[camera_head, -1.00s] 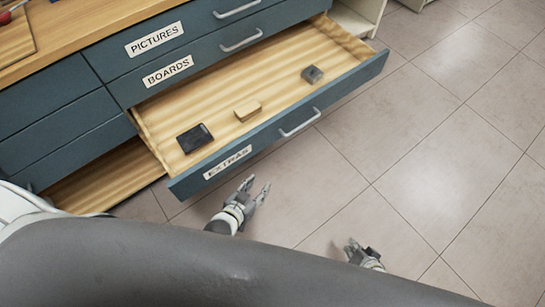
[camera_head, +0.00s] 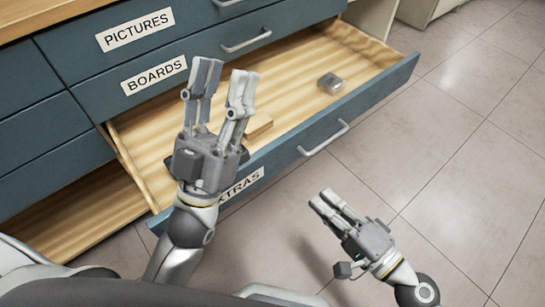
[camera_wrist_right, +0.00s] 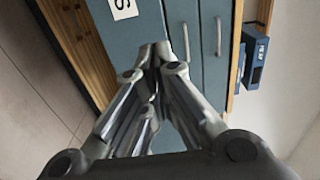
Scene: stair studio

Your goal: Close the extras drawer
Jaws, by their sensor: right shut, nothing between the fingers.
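The extras drawer (camera_head: 290,150) stands pulled out, with a dark blue front, a metal handle (camera_head: 324,138) and a label partly hidden by my left arm. Inside it are a grey box (camera_head: 331,83), a wooden block (camera_head: 258,125) and a dark item mostly hidden behind my left gripper. My left gripper (camera_head: 221,78) is open and empty, above the drawer in the picture. My right gripper (camera_head: 322,197) is shut and empty, in front of the drawer and apart from it. In the right wrist view its fingers (camera_wrist_right: 152,50) meet before blue drawer fronts.
Above are the shut boards drawer (camera_head: 155,75) and pictures drawer (camera_head: 134,29). A lower wooden compartment (camera_head: 90,205) is open at the left. The tiled floor (camera_head: 450,140) is clear at the right.

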